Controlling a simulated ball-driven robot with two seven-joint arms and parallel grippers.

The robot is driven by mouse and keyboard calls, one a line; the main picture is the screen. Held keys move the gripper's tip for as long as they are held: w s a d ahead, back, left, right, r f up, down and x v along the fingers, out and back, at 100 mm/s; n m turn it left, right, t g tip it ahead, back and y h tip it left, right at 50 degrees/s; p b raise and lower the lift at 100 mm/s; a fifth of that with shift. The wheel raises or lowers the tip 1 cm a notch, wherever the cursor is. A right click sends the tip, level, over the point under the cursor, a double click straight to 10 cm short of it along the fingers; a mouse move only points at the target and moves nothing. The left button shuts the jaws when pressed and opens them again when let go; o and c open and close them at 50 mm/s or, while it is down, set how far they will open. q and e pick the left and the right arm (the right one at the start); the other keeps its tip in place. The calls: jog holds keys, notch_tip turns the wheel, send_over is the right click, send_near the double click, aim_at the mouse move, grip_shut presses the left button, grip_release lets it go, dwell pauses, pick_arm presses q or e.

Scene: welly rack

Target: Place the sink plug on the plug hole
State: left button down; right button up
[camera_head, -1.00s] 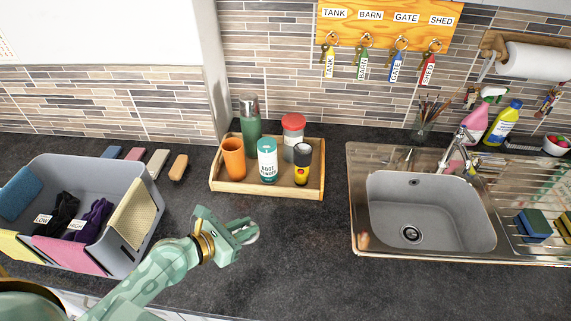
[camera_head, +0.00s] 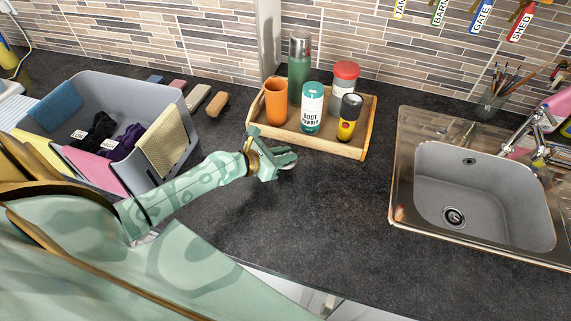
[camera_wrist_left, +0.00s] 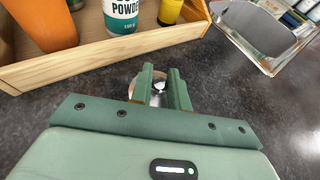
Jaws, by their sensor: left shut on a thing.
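The sink plug is a small, round, pale metallic piece (camera_head: 288,163) at the tips of my left gripper (camera_head: 284,162). In the left wrist view the plug (camera_wrist_left: 158,86) shows between the two green fingers of that gripper (camera_wrist_left: 161,80), which is shut on it. The gripper is over the dark worktop, just in front of the wooden tray. The plug hole (camera_head: 454,217) is a dark-centred metal ring in the floor of the grey sink (camera_head: 430,190), well to the right of the gripper. Nothing covers the hole. My right gripper is not in view.
The wooden tray (camera_head: 262,132) holds an orange cup (camera_head: 275,103), a green flask (camera_head: 299,72) and several containers. A grey tub (camera_head: 165,100) with gloves and cloths stands left. Dark worktop (camera_head: 335,205) lies clear between gripper and sink. The tap (camera_head: 512,143) rises behind the sink.

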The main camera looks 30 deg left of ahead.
pick_arm(q)
jog(key=f+b, duration=0.3)
jog(key=f, duration=0.1)
jog(key=shift+w+a, duration=0.15)
jog(key=shift+w, duration=0.1)
jog(key=shift+r, duration=0.2)
jog(key=shift+f, duration=0.15)
jog(key=c, duration=1.3)
grip_release()
jog(key=shift+c, duration=0.2)
